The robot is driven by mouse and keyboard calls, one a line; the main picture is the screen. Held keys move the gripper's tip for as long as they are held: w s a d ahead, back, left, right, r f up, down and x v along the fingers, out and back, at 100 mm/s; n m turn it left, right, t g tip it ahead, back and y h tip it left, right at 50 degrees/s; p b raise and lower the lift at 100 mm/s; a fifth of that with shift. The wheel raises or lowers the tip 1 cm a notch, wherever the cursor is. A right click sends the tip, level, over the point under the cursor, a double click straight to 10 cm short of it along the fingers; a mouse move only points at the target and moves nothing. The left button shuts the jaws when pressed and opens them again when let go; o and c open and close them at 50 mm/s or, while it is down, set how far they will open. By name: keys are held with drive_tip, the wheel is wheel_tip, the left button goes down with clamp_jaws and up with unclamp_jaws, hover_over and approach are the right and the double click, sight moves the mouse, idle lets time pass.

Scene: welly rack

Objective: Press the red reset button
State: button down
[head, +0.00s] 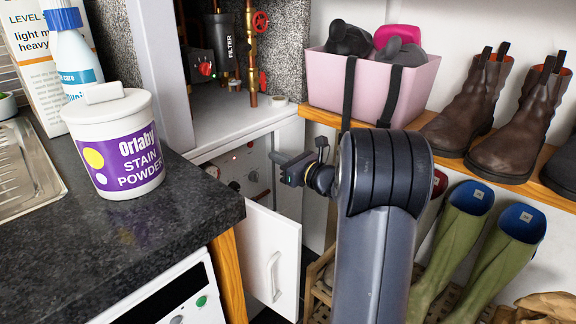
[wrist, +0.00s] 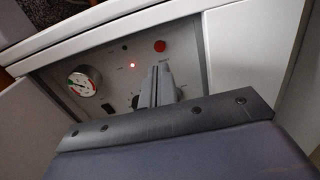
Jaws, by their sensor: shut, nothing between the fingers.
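A grey control panel (wrist: 112,88) sits inside the low white cupboard and also shows in the head view (head: 236,167). A round red button (wrist: 160,46) is at the panel's upper right in the wrist view; its label is too small to read. My gripper (wrist: 158,74) is shut and empty, in front of the panel and just below the button in the picture. I cannot tell how far its tips are from the panel. In the head view my gripper (head: 276,158) points left towards the open cupboard.
A round gauge (wrist: 84,82) is on the panel's left. The white cupboard door (head: 272,260) hangs open below my gripper. A dark worktop (head: 130,240) with a stain powder tub (head: 118,150) stands left. A pink basket (head: 360,90) and boots (head: 515,120) are right.

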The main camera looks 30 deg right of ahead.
sight(251, 145)
drive_tip(key=b+x, duration=0.1)
drive_tip(key=x, duration=0.6)
drive_tip(key=shift+w+f, duration=0.1)
drive_tip(key=shift+w+a, duration=0.1)
drive_tip(key=shift+w, duration=0.2)
